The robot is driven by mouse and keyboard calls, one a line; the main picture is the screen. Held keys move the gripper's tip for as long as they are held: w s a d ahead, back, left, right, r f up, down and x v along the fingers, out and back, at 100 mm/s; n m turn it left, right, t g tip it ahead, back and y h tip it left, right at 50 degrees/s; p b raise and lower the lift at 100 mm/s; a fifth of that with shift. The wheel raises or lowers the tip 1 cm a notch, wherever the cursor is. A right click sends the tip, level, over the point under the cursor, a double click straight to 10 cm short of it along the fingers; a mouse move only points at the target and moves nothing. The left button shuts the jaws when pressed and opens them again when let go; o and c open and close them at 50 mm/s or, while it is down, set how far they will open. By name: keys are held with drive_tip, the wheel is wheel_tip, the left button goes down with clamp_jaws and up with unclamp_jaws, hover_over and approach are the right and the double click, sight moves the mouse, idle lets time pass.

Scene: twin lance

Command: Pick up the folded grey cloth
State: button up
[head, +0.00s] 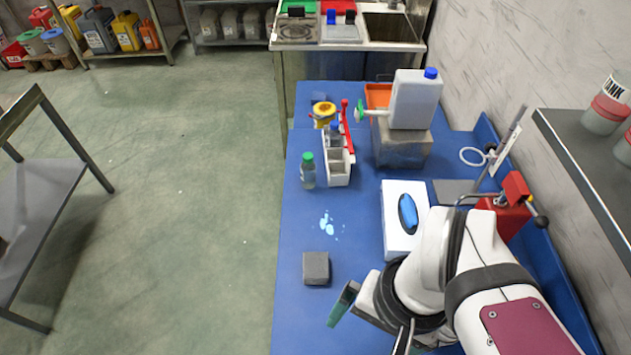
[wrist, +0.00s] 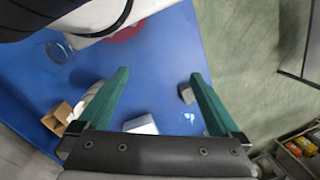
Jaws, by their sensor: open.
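A thick dark grey square pad, which looks like the folded grey cloth (head: 316,268), lies flat on the blue bench near its left edge. It also shows in the wrist view (wrist: 186,93), close to the inner side of the right finger in the picture. My gripper (wrist: 160,74) is open and empty, its two green fingers wide apart above the bench. In the head view one green finger (head: 343,304) shows to the right of and nearer than the cloth, apart from it. The rest of the gripper is mostly hidden behind my arm.
A pale blue spill (head: 327,223) lies beyond the cloth. A green-capped bottle (head: 308,173) and a white rack (head: 338,168) stand farther back. A white box (head: 394,238) with a blue object on it is right of the spill. The bench around the cloth is clear.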

drive_tip(key=w+n+h, duration=0.1)
drive_tip(key=w+n, duration=0.4)
drive_tip(key=n, duration=0.1)
drive_tip(key=n+h, duration=0.2)
drive_tip(key=n, duration=1.5)
hover_over(316, 264)
drive_tip(key=a, duration=0.2)
wheel_tip(316, 264, down, 4)
drive_tip(key=f, duration=0.1)
drive_tip(key=shift+n, duration=0.5)
drive_tip(key=f, duration=0.5)
drive_tip(key=d+f, duration=0.1)
drive_tip(key=f, duration=0.9)
drive_tip(key=shift+d+f, duration=0.2)
drive_tip(key=shift+d, duration=0.15)
drive_tip(key=shift+h, duration=0.3)
drive_tip(key=c, duration=1.1)
drive_tip(key=shift+r, duration=0.55)
wheel_tip(316, 264, up, 3)
drive_tip(key=shift+r, duration=0.1)
drive_tip(key=s+d+r, duration=0.1)
drive_tip(key=d+r, duration=0.1)
drive_tip(key=d, duration=0.1)
drive_tip(key=s+d+r, duration=0.1)
drive_tip(key=d+r, duration=0.1)
drive_tip(key=d, duration=0.2)
drive_tip(key=d+r, duration=0.2)
drive_tip(key=d, duration=0.2)
drive_tip(key=shift+s+d+r, duration=0.2)
drive_tip(key=shift+s+r, duration=0.2)
